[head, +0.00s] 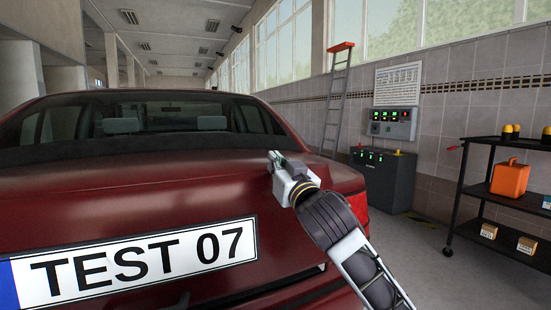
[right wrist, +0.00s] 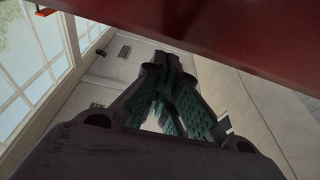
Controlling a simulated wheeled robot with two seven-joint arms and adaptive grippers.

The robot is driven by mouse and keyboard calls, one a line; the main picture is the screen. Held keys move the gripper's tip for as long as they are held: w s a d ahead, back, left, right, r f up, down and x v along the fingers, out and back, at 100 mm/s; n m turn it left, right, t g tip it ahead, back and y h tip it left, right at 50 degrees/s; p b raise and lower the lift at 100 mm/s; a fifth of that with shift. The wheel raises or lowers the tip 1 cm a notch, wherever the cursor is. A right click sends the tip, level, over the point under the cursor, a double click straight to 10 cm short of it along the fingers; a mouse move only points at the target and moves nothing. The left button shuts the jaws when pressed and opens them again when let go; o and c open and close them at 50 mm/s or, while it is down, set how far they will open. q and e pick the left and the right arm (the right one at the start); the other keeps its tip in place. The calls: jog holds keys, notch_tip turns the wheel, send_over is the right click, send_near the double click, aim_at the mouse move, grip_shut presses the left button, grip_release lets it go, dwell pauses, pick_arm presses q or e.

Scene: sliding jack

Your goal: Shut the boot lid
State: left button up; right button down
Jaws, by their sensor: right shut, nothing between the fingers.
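The dark red boot lid (head: 130,190) of a car fills the lower left of the head view, with a number plate (head: 140,262) reading TEST 07 on it. The lid lies low below the rear window; I cannot tell whether it is fully shut. My right gripper (head: 276,160) is over the lid's upper surface near its right edge. Whether it touches the lid is unclear. Its fingers also show in the right wrist view (right wrist: 166,62), closed together and empty, with a red car panel (right wrist: 230,35) across the top. My left gripper is not in view.
The car's rear window (head: 150,120) is beyond the lid. To the right stand a grey cabinet (head: 385,180) with a control panel (head: 392,124), a ladder (head: 337,100) and a black shelf trolley (head: 490,195). The floor (head: 415,265) between car and trolley is clear.

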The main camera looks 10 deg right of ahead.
aim_at(275, 201)
notch_tip(275, 201, down, 8)
jog(key=b, duration=0.3)
jog(key=shift+r, duration=0.25)
jog(key=shift+a+f+b, duration=0.1)
jog(key=shift+f+b, duration=0.5)
jog(key=shift+f, duration=0.8)
jog(key=shift+s, duration=0.1)
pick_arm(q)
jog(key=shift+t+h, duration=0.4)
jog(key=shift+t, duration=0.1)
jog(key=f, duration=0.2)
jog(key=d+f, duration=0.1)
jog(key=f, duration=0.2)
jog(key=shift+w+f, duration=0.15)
pick_arm(e)
jog(key=shift+d, duration=0.2)
jog(key=shift+r, duration=0.3)
